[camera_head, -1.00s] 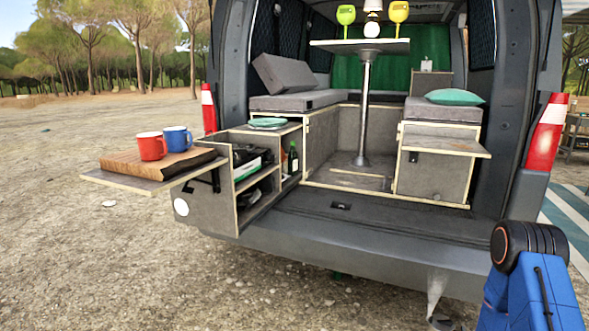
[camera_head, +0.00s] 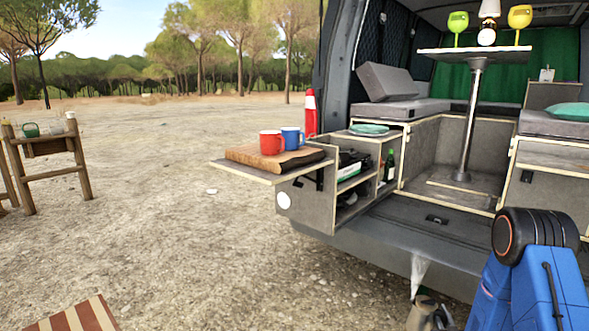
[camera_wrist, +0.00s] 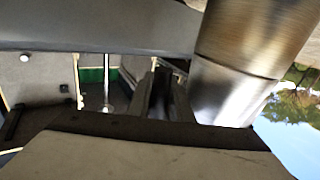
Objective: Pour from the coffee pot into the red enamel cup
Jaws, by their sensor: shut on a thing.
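The red enamel cup (camera_head: 271,143) stands upright on a wooden board (camera_head: 245,157) on the fold-out shelf at the van's rear, left of a blue mug (camera_head: 292,138). In the wrist view, a shiny metal pot body (camera_wrist: 240,75), taken as the coffee pot, fills the upper right, close beside the fingers of my gripper (camera_wrist: 165,95). The gripper is shut on it. Its spout and handle are not clear.
The shelf (camera_head: 245,174) juts left from the kitchen box (camera_head: 305,205). A pedestal table (camera_head: 475,55) with lime goblets stands inside the van. A wooden stand (camera_head: 50,150) is at far left, and a striped item (camera_head: 75,318) at bottom left. Open gravel lies between.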

